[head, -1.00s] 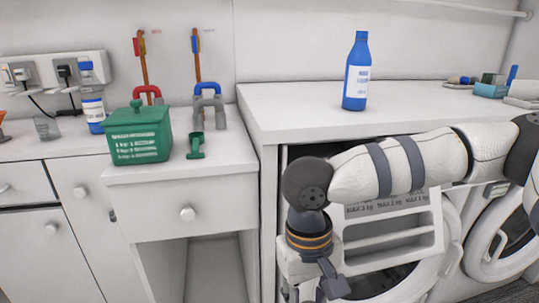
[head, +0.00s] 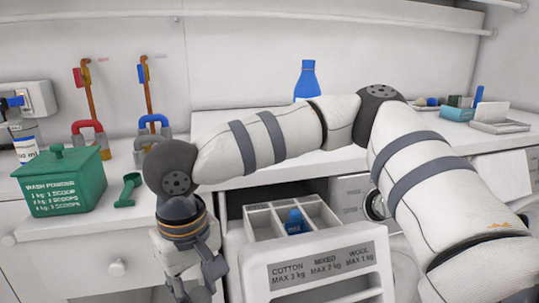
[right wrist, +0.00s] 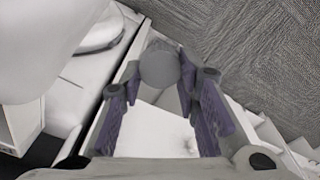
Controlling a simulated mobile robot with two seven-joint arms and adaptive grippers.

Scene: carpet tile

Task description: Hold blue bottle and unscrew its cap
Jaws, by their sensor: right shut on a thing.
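The blue bottle (head: 307,82) stands upright on the white top at the back in the head view. Its lower part is hidden behind my right arm, and its upper end is plain blue. My right gripper (head: 201,288) hangs low, left of an open white drawer, well apart from the bottle. In the right wrist view my right gripper (right wrist: 162,105) has its purple-padded fingers around a grey round-ended thing (right wrist: 159,66) that I cannot identify. My left gripper is not in view.
The open detergent drawer (head: 325,268) has compartments; a small blue item (head: 296,222) sits in one. A green wash powder box (head: 62,182) and green scoop (head: 127,190) stand at left. My right arm crosses the middle.

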